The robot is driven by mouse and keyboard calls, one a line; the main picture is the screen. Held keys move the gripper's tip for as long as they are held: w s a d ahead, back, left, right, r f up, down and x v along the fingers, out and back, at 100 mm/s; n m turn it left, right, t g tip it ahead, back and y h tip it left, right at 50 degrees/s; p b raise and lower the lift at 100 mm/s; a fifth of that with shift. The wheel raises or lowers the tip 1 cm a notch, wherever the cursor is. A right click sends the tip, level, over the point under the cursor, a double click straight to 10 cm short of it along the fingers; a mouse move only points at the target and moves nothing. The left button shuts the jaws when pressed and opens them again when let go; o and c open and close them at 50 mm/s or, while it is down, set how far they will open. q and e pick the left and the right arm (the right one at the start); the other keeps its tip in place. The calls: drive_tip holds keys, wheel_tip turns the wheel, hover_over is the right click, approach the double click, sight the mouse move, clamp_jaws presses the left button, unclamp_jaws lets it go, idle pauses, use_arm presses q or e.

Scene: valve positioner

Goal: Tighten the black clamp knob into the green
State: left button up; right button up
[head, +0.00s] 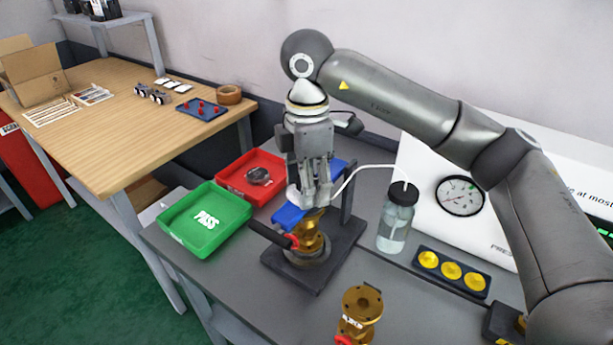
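My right gripper (316,198) points straight down over a brass valve (312,236) on a dark fixture plate (322,262). Its fingers are close together at a blue part (290,216) above the valve, and I cannot tell whether they grip anything. A black handle (268,235) with a red end sticks out to the left of the valve; I cannot tell whether it is the clamp knob. No other clamp knob shows clearly; the gripper hides the top of the fixture. A round gauge (460,196) stands at the right; its coloured zones are too small to read. My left gripper is out of view.
A green PASS tray (178,236) and a red tray (232,185) holding a dark round part (259,176) lie left. A bottle (397,217) with a white tube, a holder with yellow discs (451,268) and another brass valve (360,305) stand right and in front.

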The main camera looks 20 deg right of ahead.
drive_tip(key=shift+r+p, duration=2.05)
drive_tip(key=shift+r, duration=1.05)
drive_tip(key=shift+f, duration=0.1)
